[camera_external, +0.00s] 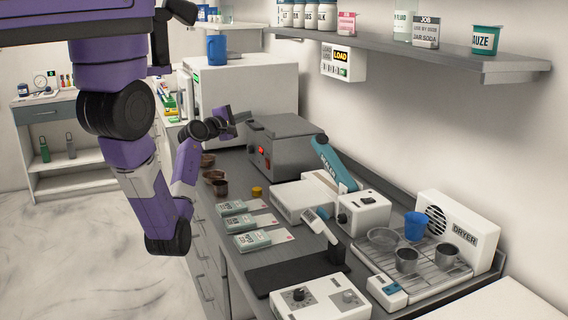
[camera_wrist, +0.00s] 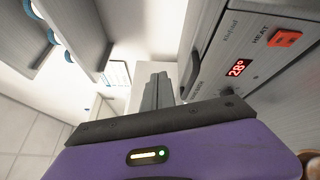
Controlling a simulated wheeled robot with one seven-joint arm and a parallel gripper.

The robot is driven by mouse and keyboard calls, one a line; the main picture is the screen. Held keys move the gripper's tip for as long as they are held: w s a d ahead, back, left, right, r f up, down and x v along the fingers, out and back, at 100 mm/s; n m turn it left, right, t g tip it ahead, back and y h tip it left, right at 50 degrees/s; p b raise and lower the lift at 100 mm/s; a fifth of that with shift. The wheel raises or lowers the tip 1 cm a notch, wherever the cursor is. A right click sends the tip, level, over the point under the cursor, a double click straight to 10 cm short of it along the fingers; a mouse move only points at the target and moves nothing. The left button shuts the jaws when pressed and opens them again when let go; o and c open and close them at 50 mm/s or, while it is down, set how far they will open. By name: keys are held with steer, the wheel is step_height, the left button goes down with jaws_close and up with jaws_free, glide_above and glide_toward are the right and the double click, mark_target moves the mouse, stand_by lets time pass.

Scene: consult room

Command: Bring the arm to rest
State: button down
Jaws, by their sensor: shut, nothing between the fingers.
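My purple arm (camera_external: 150,190) hangs down from the upper left and bends back up over the counter's left edge. My gripper (camera_external: 243,117) is at its end, beside the upper left of the grey heater box (camera_external: 283,148). In the wrist view my gripper (camera_wrist: 158,90) shows its grey fingers together, with nothing between them. The heater's front panel (camera_wrist: 232,75), with a red 28° display and a red switch, is close on the right there. I cannot tell the exact gap between fingers and heater.
Brown pots (camera_external: 214,182) and a yellow cap (camera_external: 257,192) sit below the gripper. A white cabinet (camera_external: 250,95) stands behind. A shelf (camera_external: 440,55) with jars runs along the wall. The left floor is clear.

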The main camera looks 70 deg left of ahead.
steer(key=s+d+f+m, duration=0.3)
steer(key=d+f+m, duration=0.15)
steer(key=d, duration=0.35)
steer(key=s+d+f+m, duration=0.25)
steer(key=d+m, duration=0.35)
steer(key=d, duration=0.3)
steer(key=s+d+f+m, duration=0.2)
steer(key=d+f+m, duration=0.2)
steer(key=d+m, duration=0.3)
steer(key=s+d+f+m+h, duration=0.2)
steer(key=s+d+m+h, duration=0.2)
steer(key=s+d, duration=0.5)
steer(key=s+d+f+m+h, duration=0.2)
steer(key=s+d+m+h, duration=0.3)
steer(key=s+d, duration=0.4)
steer(key=d+m, duration=0.1)
steer(key=d, duration=0.4)
steer(key=shift+s+d+f+g, duration=0.2)
steer(key=shift+d+f+g, duration=0.1)
steer(key=shift+g, duration=0.1)
